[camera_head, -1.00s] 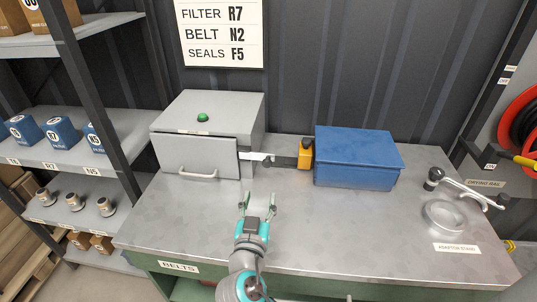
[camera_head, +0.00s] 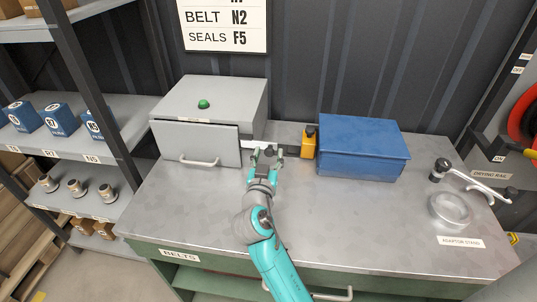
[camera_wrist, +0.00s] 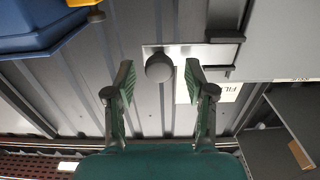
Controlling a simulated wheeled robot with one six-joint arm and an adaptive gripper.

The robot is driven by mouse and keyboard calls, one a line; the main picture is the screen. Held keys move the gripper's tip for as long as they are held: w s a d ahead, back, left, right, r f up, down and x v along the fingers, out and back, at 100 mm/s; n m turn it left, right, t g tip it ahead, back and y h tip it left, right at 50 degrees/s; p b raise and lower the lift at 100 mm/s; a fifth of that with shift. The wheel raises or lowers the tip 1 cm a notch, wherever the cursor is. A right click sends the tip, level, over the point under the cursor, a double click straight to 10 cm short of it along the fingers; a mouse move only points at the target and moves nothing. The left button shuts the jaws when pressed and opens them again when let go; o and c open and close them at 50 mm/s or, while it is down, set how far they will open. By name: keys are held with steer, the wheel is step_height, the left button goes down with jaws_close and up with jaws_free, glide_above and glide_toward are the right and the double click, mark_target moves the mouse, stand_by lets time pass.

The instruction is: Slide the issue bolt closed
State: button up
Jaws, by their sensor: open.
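The bolt is a pale metal bar (camera_wrist: 205,52) with a round dark knob (camera_wrist: 159,67), at the edge of the grey box (camera_head: 205,115). In the head view part of the bar (camera_head: 249,145) shows, and my gripper hides much of the rest. My gripper (camera_head: 267,151) is open in front of the bolt. In the wrist view my gripper's fingertips (camera_wrist: 161,75) stand on either side of the knob, with a gap on each side. A dark bracket (camera_wrist: 224,40) sits across the bar on the grey box's side. The grey box's front panel with a handle appears slightly ajar.
A yellow block (camera_head: 308,141) stands just right of the bolt, beside a blue box (camera_head: 362,150). The front of the metal bench (camera_head: 350,230) is clear.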

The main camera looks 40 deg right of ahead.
mark_target(255, 145)
steer(key=shift+w+d, duration=0.2)
jaws_close()
steer(key=shift+w+a, duration=1.6)
jaws_free()
steer(key=v, duration=1.2)
steer(key=shift+a, duration=0.1)
